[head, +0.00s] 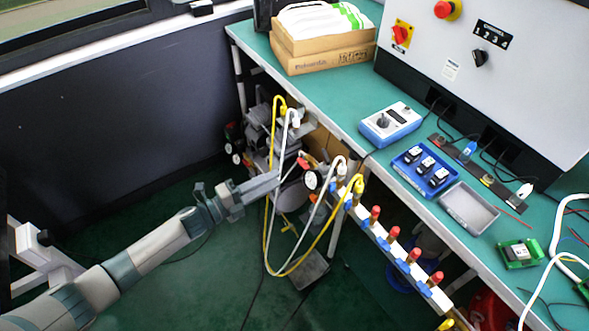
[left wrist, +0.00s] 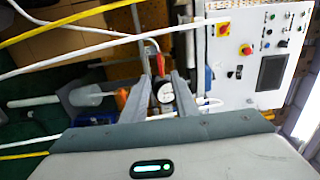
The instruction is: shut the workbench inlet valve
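A red valve lever (head: 303,163) shows beside a round pressure gauge (head: 312,180) under the workbench's front edge. In the left wrist view the red lever (left wrist: 159,62) stands just beyond the fingers, with the white-faced gauge (left wrist: 164,91) between them. My left gripper (head: 272,181) reaches in from the left, close to the lever. Its fingers (left wrist: 161,84) are apart with nothing held between them. I cannot tell whether a finger touches the lever. The valve body is partly hidden by hoses. My right gripper is out of view.
White and yellow hoses (head: 267,222) hang across the gripper's area. A manifold (head: 385,237) with several red-topped fittings runs to the right. The green workbench (head: 342,98) carries a blue meter (head: 390,122) and trays. The floor at left is mostly free.

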